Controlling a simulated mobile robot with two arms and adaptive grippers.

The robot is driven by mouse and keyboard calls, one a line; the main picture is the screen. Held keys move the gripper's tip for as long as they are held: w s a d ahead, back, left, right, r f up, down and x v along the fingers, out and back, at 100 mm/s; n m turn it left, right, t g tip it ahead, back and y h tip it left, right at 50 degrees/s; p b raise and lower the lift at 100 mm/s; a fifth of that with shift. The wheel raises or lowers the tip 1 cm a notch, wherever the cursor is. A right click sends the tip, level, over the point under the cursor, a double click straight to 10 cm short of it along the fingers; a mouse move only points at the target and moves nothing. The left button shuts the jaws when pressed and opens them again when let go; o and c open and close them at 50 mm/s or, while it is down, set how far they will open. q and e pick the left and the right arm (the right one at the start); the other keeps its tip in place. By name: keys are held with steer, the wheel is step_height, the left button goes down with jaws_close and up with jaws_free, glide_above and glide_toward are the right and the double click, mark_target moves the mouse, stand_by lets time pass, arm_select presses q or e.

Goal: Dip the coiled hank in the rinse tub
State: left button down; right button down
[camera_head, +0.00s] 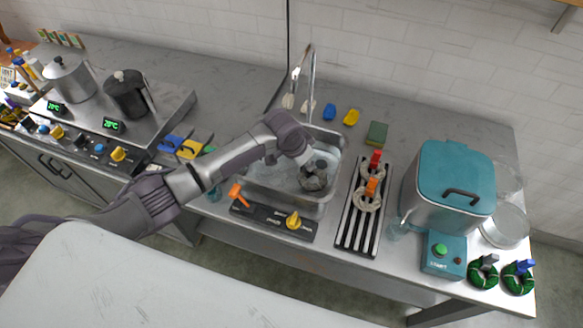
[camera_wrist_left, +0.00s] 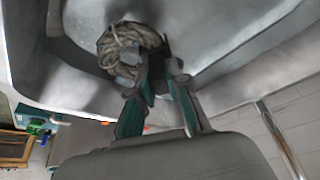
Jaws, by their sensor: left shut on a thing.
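The rinse tub (camera_head: 260,190) is a steel basin set in the counter below a tall tap. My left gripper (camera_head: 318,168) reaches down inside it at its right side. In the left wrist view the left gripper (camera_wrist_left: 158,72) is shut on a coiled grey-beige hank (camera_wrist_left: 122,38), gripped at its edge. The basin's pale bottom and walls surround the hank there. In the head view the hank is mostly hidden by the gripper. Whether it touches water or the bottom, I cannot tell. My right gripper is not in view.
A slatted rack (camera_head: 349,229) right of the tub bears two pale coils with red and orange tags. A teal-lidded machine (camera_head: 455,178) and two green coils (camera_head: 484,275) stand further right. The tap (camera_head: 312,80) rises behind the tub. Pots on a hob (camera_head: 160,107) are at left.

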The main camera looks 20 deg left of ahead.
arm_select(q)
steer(key=shift+r+p, duration=2.6)
steer(key=shift+r, duration=0.25)
steer(key=shift+r+p, duration=0.35)
steer(key=shift+r, duration=2)
steer(key=shift+r, duration=0.1)
steer(key=shift+r, duration=1.4)
